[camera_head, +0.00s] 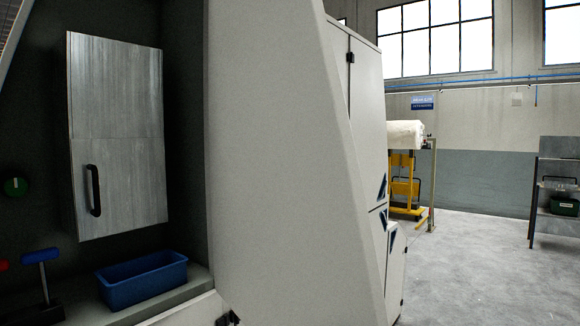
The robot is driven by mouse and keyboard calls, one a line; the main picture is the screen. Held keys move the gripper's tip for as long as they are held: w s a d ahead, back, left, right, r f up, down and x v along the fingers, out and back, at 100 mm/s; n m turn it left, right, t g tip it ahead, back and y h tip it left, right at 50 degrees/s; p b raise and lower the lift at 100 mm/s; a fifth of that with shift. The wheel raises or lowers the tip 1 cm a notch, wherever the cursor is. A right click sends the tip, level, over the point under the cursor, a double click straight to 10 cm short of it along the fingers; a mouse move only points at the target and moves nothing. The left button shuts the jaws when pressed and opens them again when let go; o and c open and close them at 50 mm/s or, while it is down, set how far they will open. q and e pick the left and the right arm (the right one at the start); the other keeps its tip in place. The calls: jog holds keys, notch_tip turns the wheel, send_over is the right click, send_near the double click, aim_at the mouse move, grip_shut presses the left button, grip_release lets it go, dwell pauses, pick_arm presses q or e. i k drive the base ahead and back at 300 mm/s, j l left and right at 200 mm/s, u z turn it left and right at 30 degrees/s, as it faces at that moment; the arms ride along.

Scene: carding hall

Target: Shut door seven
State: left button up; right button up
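No number seven is legible on any door. A large white panel (275,160) of the machine fills the middle of the view, with a slanted right edge; I cannot tell whether it is an open door or a fixed side. Left of it is a dark recess with a grey metal cabinet (122,110), whose front has a black bar handle (93,190) and looks closed. Beyond the white panel, a tall white machine door (368,120) with black hinges appears closed. Neither of my grippers is in view.
A blue bin (142,279) and a blue T-handle (41,257) stand on the ledge in the recess, below a green knob (15,186). A yellow stand (404,185) carries a white roll. A shelf (556,190) stands far right. Grey floor (475,270) is open at right.

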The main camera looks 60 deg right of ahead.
aim_at(294, 245)
jog(key=k+l+z, duration=0.2)
jog(key=k+l, duration=0.35)
jog(key=k, duration=0.15)
jog(key=l+z, duration=0.15)
jog(key=l, duration=0.7)
jog(key=i+l, duration=0.1)
jog(key=l, duration=0.3)
jog(key=i+l, duration=0.1)
jog(key=l, duration=0.25)
jog(key=k+z, duration=0.05)
